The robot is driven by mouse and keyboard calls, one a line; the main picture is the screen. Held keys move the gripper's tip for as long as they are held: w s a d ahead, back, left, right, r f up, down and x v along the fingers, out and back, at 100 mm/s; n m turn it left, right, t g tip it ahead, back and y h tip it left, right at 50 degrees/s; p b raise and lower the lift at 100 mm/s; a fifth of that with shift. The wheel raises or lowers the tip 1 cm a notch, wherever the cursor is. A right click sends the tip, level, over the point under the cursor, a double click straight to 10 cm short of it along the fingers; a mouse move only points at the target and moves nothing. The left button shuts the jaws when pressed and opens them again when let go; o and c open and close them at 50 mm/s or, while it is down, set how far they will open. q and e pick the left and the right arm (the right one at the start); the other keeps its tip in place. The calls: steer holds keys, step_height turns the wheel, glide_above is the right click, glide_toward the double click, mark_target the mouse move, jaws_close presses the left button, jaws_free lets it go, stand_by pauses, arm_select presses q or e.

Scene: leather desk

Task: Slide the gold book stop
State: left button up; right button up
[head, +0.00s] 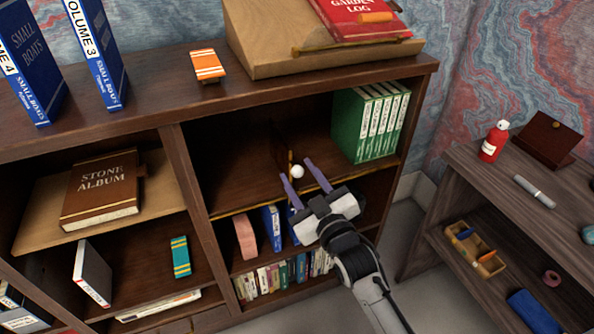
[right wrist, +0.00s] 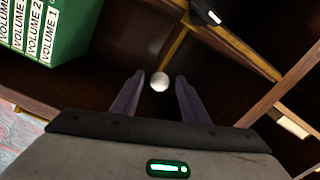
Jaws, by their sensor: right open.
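The gold book stop (right wrist: 174,46) shows in the right wrist view as a thin gold bar with a round white knob (right wrist: 160,82) near its end. In the head view the white knob (head: 297,171) stands out on the middle shelf, left of the green books, and the stop behind it is a thin dark upright shape. My right gripper (head: 299,172) is open, with one purple finger on each side of the knob. In the right wrist view the gripper (right wrist: 158,85) has visible gaps between both fingers and the knob. My left gripper is not in view.
Several green books (head: 368,124) stand at the right end of the middle shelf (head: 240,178); the shelf left of the stop is bare. The cabinet top (head: 170,90) is above my gripper. A side table (head: 510,205) stands at the right.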

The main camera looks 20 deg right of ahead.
steer(key=s, duration=0.8)
steer(key=shift+d, duration=0.3)
steer(key=shift+s, duration=0.1)
steer(key=s+a+f+m+g+y, duration=0.1)
steer(key=s+f+g, duration=0.8)
steer(key=s+f, duration=1.2)
step_height(320, 180, down, 3)
steer(key=shift+s+a+m, duration=0.15)
steer(key=shift+a+m, duration=0.75)
steer(key=shift+m, duration=0.2)
